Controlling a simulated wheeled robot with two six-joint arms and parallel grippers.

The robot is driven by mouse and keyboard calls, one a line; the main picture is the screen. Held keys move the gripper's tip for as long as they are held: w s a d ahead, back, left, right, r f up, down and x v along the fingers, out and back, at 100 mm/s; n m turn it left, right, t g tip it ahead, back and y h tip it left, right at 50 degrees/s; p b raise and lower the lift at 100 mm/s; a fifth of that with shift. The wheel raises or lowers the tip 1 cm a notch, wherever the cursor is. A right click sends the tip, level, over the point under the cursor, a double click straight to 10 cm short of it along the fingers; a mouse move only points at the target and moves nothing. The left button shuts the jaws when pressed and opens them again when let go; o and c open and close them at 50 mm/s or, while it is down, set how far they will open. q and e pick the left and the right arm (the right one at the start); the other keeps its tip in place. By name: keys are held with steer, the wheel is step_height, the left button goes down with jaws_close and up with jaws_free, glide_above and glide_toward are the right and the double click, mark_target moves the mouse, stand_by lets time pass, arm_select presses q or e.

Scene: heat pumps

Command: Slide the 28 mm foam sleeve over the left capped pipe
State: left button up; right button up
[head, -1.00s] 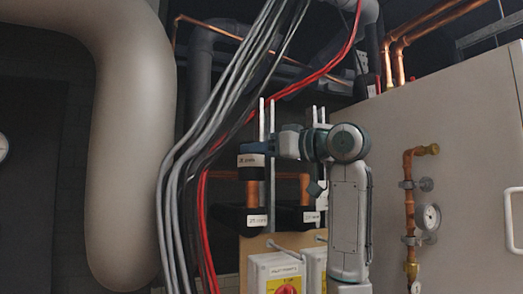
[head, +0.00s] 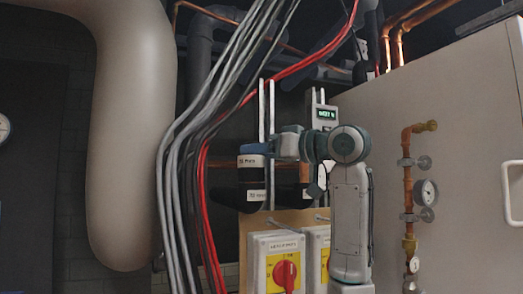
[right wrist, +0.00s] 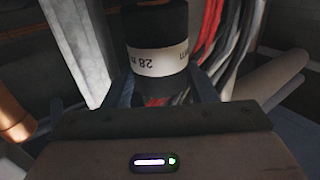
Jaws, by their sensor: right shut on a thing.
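The 28 mm foam sleeve (head: 250,175) is a black upright tube with a white label near its top. My right gripper (head: 262,150) is shut on it near the label. In the right wrist view the sleeve (right wrist: 158,30) stands between the two fingers (right wrist: 163,92), with its "28 mm" label facing the camera. The sleeve sits around the left capped pipe's place, its lower end close to a black labelled piece (head: 256,196). No copper of that pipe shows below the sleeve, and its cap is hidden. My left gripper is not in view.
Grey and red cables (head: 200,130) hang just left of the sleeve. Light vertical rails (head: 266,100) stand behind it. Yellow-and-red switch boxes (head: 277,265) are below. A large cabinet (head: 450,120) with a copper line and gauge (head: 425,192) is at the right.

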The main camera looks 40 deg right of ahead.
steer(key=o, duration=0.8)
steer(key=shift+c, duration=0.2)
steer(key=b+v, duration=0.4)
steer(key=v, duration=0.6)
steer(key=shift+s, duration=0.4)
steer(key=shift+d, duration=0.2)
